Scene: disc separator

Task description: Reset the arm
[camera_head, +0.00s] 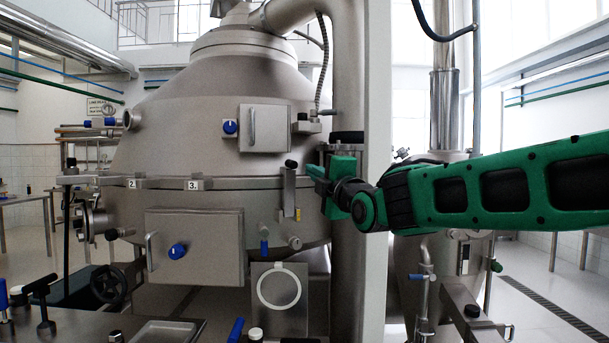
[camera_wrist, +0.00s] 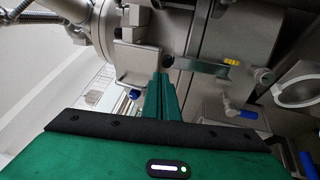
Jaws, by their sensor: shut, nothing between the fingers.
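My gripper (camera_head: 318,180) is at the end of my green arm, which reaches in from the right in the head view. Its fingers point left, close to the right side of the large steel disc separator (camera_head: 225,100). In the wrist view my gripper's green fingers (camera_wrist: 161,80) are together with nothing between them. A metal latch lever (camera_head: 290,185) on the separator's rim is just left of the fingertips. It shows right of the fingers in the wrist view (camera_wrist: 200,67). I cannot tell whether the fingers touch anything.
A vertical steel pipe (camera_head: 347,270) stands behind my gripper. Boxes with blue knobs (camera_head: 265,128) (camera_head: 195,247) stick out of the separator's front. A blue-handled valve (camera_wrist: 240,110) is below the latch. A black handwheel (camera_head: 108,284) is at lower left.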

